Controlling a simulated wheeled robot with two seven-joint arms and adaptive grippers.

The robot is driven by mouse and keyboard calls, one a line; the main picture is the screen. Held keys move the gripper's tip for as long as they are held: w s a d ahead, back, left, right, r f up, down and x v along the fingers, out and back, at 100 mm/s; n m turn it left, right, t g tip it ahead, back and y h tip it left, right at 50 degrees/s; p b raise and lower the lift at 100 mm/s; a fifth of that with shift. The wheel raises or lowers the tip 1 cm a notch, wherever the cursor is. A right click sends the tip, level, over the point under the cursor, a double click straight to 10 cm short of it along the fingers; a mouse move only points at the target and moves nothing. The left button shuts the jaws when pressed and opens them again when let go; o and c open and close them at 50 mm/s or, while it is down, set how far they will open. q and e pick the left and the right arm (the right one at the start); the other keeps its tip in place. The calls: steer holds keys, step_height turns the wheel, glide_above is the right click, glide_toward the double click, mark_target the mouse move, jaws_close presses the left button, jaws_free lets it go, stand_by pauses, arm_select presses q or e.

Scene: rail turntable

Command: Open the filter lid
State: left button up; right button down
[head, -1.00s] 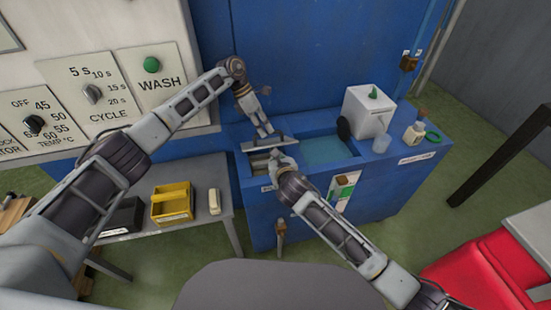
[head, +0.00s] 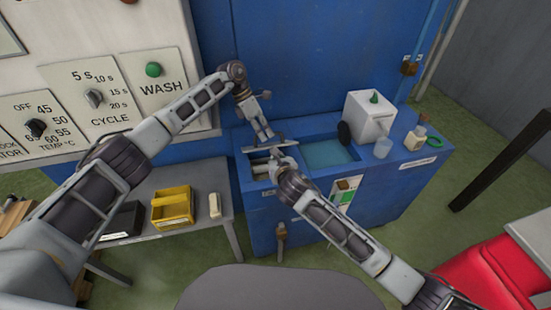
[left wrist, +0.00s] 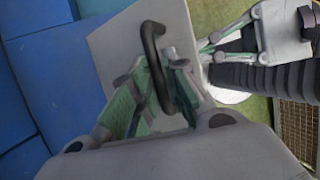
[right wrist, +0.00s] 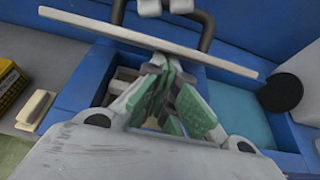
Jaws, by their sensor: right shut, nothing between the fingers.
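The filter lid (head: 270,147) is a thin grey plate, raised and seen nearly edge-on over its compartment in the head view. Its flat face (left wrist: 112,45) and dark loop handle (left wrist: 152,45) show in the left wrist view. My left gripper (head: 268,138) is behind the lid, its fingers closed around the handle (left wrist: 165,70). My right gripper (head: 277,153) is shut and empty, close to the lid's near side. In the right wrist view the lid edge (right wrist: 140,39) crosses just beyond the right fingertips (right wrist: 162,62). Any contact there is unclear. The opening (right wrist: 120,88) below shows pale parts inside.
The blue tank (head: 385,190) has an open water basin (head: 327,155) right of the compartment. A table with a yellow bin (head: 172,208) stands left.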

arm_select(q)
steer(key=o, duration=0.4)
steer(key=shift+s+f, duration=0.2)
steer(key=shift+f, duration=0.15)
steer(key=shift+d+r, duration=0.1)
steer(key=shift+w, duration=0.1)
steer(key=shift+r, duration=0.25)
steer(key=shift+r, duration=4.8)
steer(key=shift+d, duration=0.1)
